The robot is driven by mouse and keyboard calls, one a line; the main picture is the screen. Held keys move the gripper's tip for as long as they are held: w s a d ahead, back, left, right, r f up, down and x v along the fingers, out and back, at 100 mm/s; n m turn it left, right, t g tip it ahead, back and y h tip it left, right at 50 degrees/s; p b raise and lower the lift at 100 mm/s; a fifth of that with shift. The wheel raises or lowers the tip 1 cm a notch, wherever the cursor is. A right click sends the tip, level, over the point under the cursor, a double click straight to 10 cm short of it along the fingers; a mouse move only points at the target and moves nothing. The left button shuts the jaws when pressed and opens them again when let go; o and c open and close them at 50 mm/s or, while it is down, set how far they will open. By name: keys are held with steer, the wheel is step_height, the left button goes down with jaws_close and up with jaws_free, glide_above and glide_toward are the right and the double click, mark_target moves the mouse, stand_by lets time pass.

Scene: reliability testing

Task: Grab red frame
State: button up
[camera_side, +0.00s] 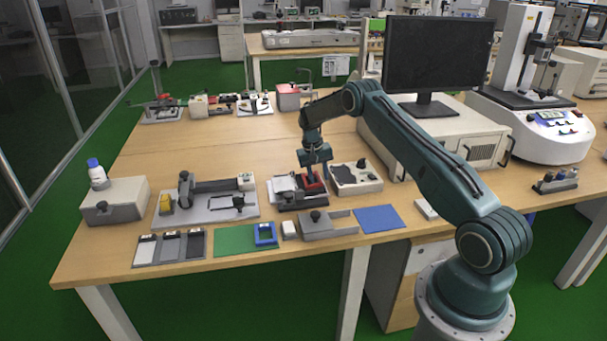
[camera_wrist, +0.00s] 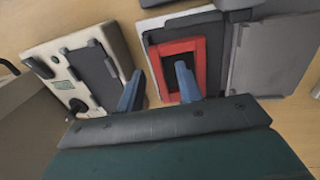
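The red frame (camera_side: 314,187) sits on a dark and grey fixture (camera_side: 290,196) near the middle of the table. In the wrist view the red frame (camera_wrist: 157,75) is a rectangle with a dark opening. My gripper (camera_side: 313,174) is directed down at it. In the wrist view my gripper (camera_wrist: 159,69) has its two blue fingers apart with nothing clamped. The right finger overlaps the frame's opening and the left finger lies just outside its left side, so that side shows between them. Whether a finger touches the frame, I cannot tell.
A white box fixture (camera_side: 356,180) stands close on the right; it also shows in the wrist view (camera_wrist: 108,40). A grey clamp block (camera_side: 318,226) and a blue mat (camera_side: 379,219) lie in front. A monitor (camera_side: 437,55) stands behind my arm. Bare table lies behind the fixture.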

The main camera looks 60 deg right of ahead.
mark_target(318, 178)
stand_by(0.5)
jaws_close()
steer(key=shift+r, duration=0.1)
step_height(318, 178, up, 10)
stand_by(0.7)
stand_by(0.4)
